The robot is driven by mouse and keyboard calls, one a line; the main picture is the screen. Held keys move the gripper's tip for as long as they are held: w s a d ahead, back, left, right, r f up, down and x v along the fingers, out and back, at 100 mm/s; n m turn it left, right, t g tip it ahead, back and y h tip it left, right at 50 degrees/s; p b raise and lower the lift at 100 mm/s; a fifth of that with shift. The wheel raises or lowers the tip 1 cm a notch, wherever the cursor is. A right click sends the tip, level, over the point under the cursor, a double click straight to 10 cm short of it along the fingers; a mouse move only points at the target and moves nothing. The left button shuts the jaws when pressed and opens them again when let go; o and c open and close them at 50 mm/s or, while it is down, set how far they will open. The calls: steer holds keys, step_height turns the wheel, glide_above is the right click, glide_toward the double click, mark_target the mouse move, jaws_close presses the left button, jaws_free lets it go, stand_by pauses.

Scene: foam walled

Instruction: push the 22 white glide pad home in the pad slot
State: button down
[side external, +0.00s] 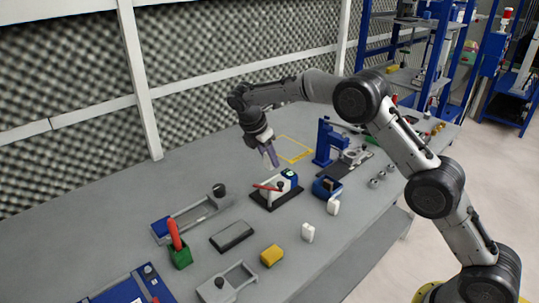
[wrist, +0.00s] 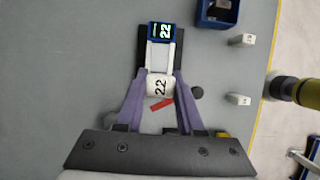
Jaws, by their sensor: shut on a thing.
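The white glide pad marked 22 (wrist: 160,87) is between the purple fingertips of my gripper (wrist: 161,80), which is shut on it. In the side external view my gripper (side external: 272,160) points down just above the fixture, and the pad in it is too small to make out. The fixture (side external: 289,180) has a black base, a white body, a red lever and a display. In the wrist view the fixture's white channel (wrist: 160,56) lies just beyond the pad, and its blue-framed display (wrist: 165,34) reads 22. I cannot tell whether the pad touches the slot.
Two other white pads (side external: 333,207) (side external: 308,232) stand on the grey bench, right of the fixture. A blue bin (side external: 327,187) is close behind them. A blue press (side external: 325,142), a dark case (side external: 231,236) and a yellow block (side external: 271,255) stand around. The bench's left back is clear.

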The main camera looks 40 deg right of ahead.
mark_target(267, 168)
steer(key=shift+f, duration=2.9)
steer(key=shift+f, duration=0.9)
steer(key=shift+c, duration=2.2)
jaws_free()
steer(key=shift+s+f, duration=0.1)
steer(key=v, duration=1.4)
